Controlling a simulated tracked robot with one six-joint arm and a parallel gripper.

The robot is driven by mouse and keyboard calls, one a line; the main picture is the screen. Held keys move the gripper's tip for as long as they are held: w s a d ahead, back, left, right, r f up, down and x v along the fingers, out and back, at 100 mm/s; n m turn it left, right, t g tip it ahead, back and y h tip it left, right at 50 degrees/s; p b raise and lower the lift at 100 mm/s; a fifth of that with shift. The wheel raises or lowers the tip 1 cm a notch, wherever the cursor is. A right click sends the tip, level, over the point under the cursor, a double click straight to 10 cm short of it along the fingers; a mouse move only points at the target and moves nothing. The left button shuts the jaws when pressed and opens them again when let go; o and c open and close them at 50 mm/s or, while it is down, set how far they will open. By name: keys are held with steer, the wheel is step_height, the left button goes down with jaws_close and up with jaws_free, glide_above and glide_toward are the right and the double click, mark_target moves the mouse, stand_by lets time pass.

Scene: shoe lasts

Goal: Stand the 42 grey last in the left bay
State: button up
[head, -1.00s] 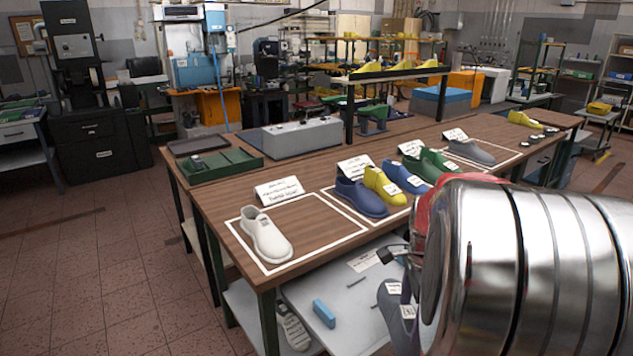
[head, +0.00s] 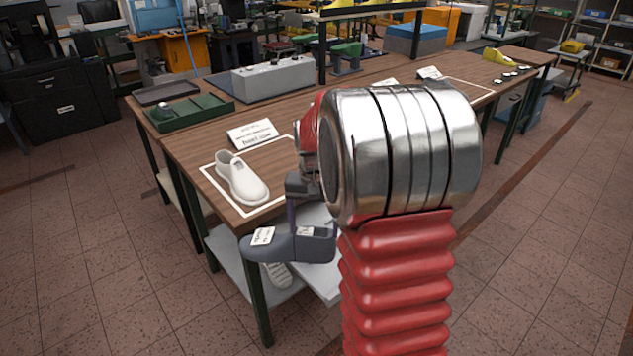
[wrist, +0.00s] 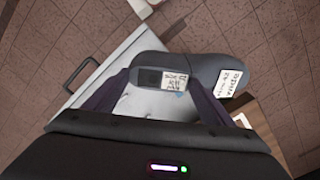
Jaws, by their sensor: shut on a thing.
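My gripper (head: 291,218) is shut on the grey last (head: 288,246). The last hangs in front of the table's near edge, below the tabletop, with its long side roughly level. It carries white labels, too small to read surely. In the wrist view the last (wrist: 205,72) lies across between the fingertips (wrist: 163,88). The left bay (head: 275,172) is a white outline on the tabletop behind and above the last. A white last (head: 241,178) stands in the bay's left part; its right part looks bare, partly hidden by my arm.
A card (head: 252,134) stands behind the bay. A green tray (head: 192,113) and a grey box (head: 273,77) sit farther back. A lower shelf (head: 228,262) with a pale sole-like object (head: 278,274) is under the table. Floor at left is clear.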

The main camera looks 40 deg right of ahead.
mark_target(269, 247)
steer(key=w+a+n, duration=0.1)
steer(key=w+a, duration=0.1)
steer(key=a, duration=0.1)
steer(key=w+a+f+n, duration=0.1)
steer(key=w+a+n, duration=0.1)
steer(key=a, duration=0.1)
steer(key=w+a+f+n, duration=0.1)
steer(key=w+a+n, duration=0.1)
steer(key=a, duration=0.2)
steer(key=shift+w+a+f, duration=0.1)
steer(key=shift+w, duration=0.05)
steer(key=w+a+f+n, duration=0.1)
steer(key=a, duration=0.4)
steer(key=w+a+f+n, duration=0.1)
steer(key=a+n, duration=0.1)
steer(key=a, duration=0.4)
steer(key=shift+w+f+n, duration=0.25)
steer(key=shift+f+n, duration=0.05)
steer(key=shift+f, duration=0.05)
steer(key=shift+s, duration=0.1)
